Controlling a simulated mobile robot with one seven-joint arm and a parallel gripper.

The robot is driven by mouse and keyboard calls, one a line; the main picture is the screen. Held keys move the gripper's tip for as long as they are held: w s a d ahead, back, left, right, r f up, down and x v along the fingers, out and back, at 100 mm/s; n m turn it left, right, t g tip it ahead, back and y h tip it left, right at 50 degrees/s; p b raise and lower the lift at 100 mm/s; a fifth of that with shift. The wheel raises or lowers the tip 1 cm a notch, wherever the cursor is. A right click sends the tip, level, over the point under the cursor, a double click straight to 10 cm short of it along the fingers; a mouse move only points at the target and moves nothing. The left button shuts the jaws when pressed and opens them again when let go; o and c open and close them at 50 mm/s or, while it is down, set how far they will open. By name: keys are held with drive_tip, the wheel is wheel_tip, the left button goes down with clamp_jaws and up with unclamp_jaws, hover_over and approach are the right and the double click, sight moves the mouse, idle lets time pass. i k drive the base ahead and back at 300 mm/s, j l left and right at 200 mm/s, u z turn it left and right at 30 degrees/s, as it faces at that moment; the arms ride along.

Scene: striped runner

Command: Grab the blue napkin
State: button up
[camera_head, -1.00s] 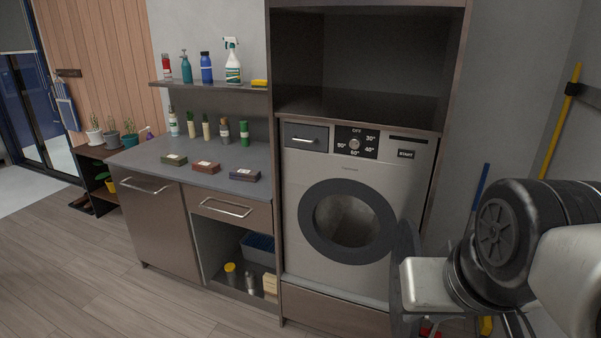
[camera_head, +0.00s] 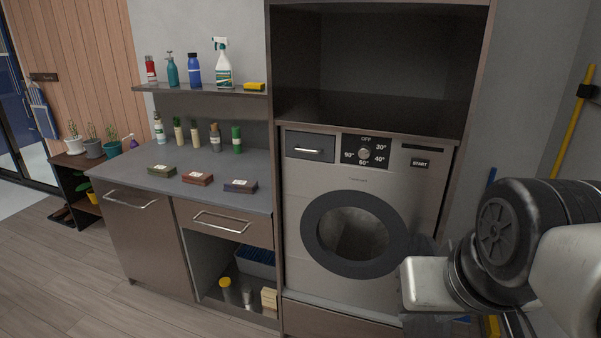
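Three small folded bundles with pale labels lie in a row on the grey counter (camera_head: 205,163). The right one is dark blue (camera_head: 240,187) and looks like the blue napkin. A reddish bundle (camera_head: 198,178) lies in the middle and a green one (camera_head: 162,170) at the left. Nothing touches the blue one. Part of my arm shows at the lower right, in front of the washing machine's right side and well apart from the counter. The fingers of my gripper are not visible.
The washing machine (camera_head: 345,187) stands right of the counter, beside a tall cabinet panel. Several bottles (camera_head: 194,70) and a yellow sponge (camera_head: 255,87) stand on the shelf above. Several brushes (camera_head: 214,137) stand behind the bundles. The wooden floor (camera_head: 70,270) at the left front is clear.

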sight(234, 185)
drive_tip(key=i+j+z, duration=0.1)
drive_tip(key=i+j, duration=0.2)
drive_tip(key=i+j+z, duration=0.1)
drive_tip(key=i+j, duration=0.15)
drive_tip(key=j, duration=0.3)
drive_tip(key=i+j+z, duration=0.1)
drive_tip(key=i+j, duration=0.15)
drive_tip(key=j, duration=0.25)
drive_tip(key=i+j+z, duration=0.15)
drive_tip(key=j, duration=0.3)
drive_tip(key=i+j+z, duration=0.1)
drive_tip(key=i+j, duration=0.2)
drive_tip(key=j, duration=0.2)
drive_tip(key=i+j+z, duration=0.1)
drive_tip(key=j, duration=0.45)
drive_tip(key=i+j+z, duration=0.1)
drive_tip(key=i+j, duration=0.15)
drive_tip(key=j, duration=0.3)
drive_tip(key=i+j+z, duration=0.1)
drive_tip(key=j, duration=0.45)
drive_tip(key=i, duration=0.05)
